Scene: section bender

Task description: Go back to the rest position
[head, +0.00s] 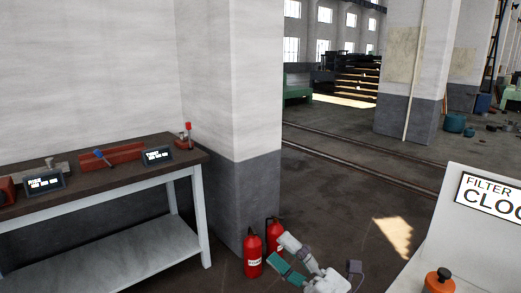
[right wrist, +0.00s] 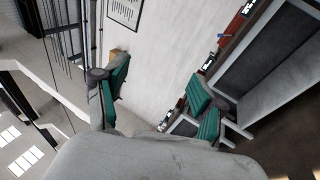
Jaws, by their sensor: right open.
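My right gripper (head: 285,256) shows at the bottom of the head view, in front of the red fire extinguishers on the floor. In the right wrist view its two fingers (right wrist: 158,88) with green pads stand wide apart, with nothing between them. The gripper is open and empty, and appears to touch nothing. My left gripper is in neither view.
A workbench (head: 100,180) with red tools and small displays stands at the left. Two fire extinguishers (head: 252,255) stand by the pillar (head: 228,130). A light machine panel with a sign (head: 490,200) and an orange button (head: 439,279) is at right.

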